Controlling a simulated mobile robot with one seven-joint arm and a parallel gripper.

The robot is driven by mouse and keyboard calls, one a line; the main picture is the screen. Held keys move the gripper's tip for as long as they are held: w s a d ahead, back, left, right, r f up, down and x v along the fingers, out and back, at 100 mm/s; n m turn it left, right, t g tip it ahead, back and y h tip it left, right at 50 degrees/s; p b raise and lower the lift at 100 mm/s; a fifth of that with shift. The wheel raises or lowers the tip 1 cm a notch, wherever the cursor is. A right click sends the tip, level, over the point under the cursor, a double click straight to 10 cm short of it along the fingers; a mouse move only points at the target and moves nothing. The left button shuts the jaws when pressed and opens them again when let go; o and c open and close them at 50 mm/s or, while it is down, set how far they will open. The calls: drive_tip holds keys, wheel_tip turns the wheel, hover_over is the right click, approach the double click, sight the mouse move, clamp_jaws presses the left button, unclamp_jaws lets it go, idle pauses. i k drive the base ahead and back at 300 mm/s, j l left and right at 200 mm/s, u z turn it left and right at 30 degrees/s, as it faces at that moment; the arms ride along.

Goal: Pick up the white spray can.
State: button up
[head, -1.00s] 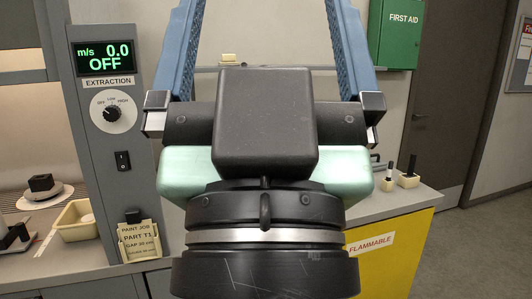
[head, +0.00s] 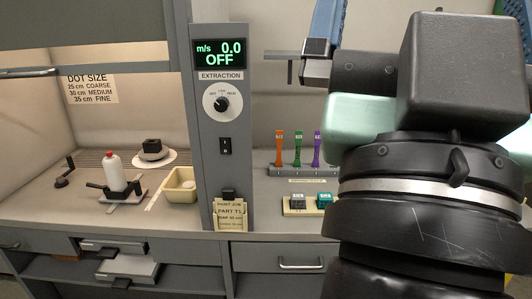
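The white spray can (head: 114,172), a white body with a small red cap, stands upright at the left in the head view. It is on a dark holder with a grey base on the cabinet worktop (head: 85,213). My gripper (head: 428,18) is large in the right foreground, well to the right of the can and apart from it. Its blue left finger shows, with only a sliver of the other at the right edge. The fingers stand wide apart with nothing seen between them, and their tips are cut off by the top edge.
A cream tray (head: 181,193) and a dark block (head: 152,146) on a round white plate are right of the can. A grey control column (head: 222,175) with a paint-job card divides cabinet and bench. Coloured tools (head: 298,150) stand in a rack. The cabinet's raised sash (head: 90,25) hangs above.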

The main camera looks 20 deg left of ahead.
sight(115, 176)
drive_tip(key=i+j, duration=0.1)
drive_tip(key=j, duration=0.35)
drive_tip(key=i+j, duration=0.1)
drive_tip(key=j, duration=0.8)
drive_tip(key=i+j, duration=0.15)
drive_tip(key=j, duration=0.25)
drive_tip(key=i+j, duration=0.1)
drive_tip(key=j, duration=0.35)
drive_tip(key=i+j, duration=0.1)
drive_tip(key=j, duration=0.35)
drive_tip(key=i+j, duration=0.1)
drive_tip(key=j, duration=0.35)
drive_tip(key=i+j, duration=0.25)
drive_tip(key=i+u, duration=0.05)
drive_tip(key=i, duration=0.05)
